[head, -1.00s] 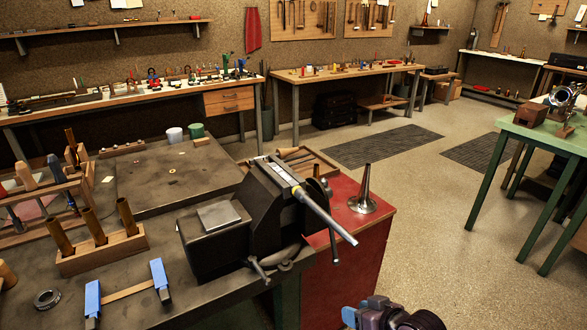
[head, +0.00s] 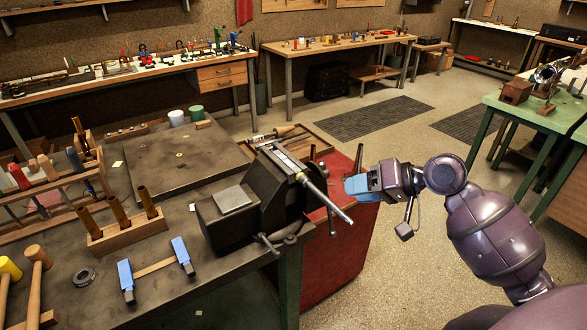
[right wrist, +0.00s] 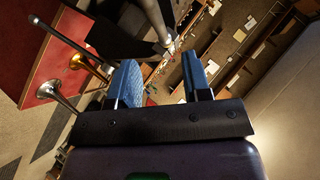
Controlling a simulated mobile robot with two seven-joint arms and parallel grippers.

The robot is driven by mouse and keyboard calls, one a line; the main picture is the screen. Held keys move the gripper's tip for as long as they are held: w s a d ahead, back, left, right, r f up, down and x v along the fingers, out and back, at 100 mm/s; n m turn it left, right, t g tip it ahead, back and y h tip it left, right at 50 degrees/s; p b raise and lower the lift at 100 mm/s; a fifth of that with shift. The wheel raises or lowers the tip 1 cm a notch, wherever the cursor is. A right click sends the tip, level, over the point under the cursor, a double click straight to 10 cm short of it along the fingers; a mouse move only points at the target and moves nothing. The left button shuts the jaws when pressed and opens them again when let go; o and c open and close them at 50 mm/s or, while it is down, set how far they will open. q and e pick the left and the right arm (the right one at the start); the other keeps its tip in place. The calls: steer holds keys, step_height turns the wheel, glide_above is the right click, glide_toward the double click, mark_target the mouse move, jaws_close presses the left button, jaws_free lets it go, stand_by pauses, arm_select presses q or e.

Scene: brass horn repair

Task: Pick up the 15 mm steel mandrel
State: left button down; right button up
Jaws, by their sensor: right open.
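A pale steel rod (head: 327,199) lies along the top of the black vise (head: 262,205) and sticks out past its front, angled down to the right. I cannot read its diameter. A steel rod also shows between and beyond my fingers in the right wrist view (right wrist: 154,22). My right gripper (head: 360,188), with blue fingers, is open and empty, just right of the rod's free end and apart from it in the head view. Its fingers show spread in the right wrist view (right wrist: 160,75). My left gripper is not in view.
A red cabinet (head: 340,250) stands right of the vise. A flared steel piece (right wrist: 48,90), a brass flared piece (right wrist: 78,62) and a long dark rod (right wrist: 58,40) stand by it. The bench holds a wooden block with brass tubes (head: 128,235).

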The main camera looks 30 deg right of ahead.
mark_target(308, 184)
steer(key=p+x, duration=0.1)
steer(key=x, duration=0.6)
steer(key=shift+s, duration=0.15)
jaws_close()
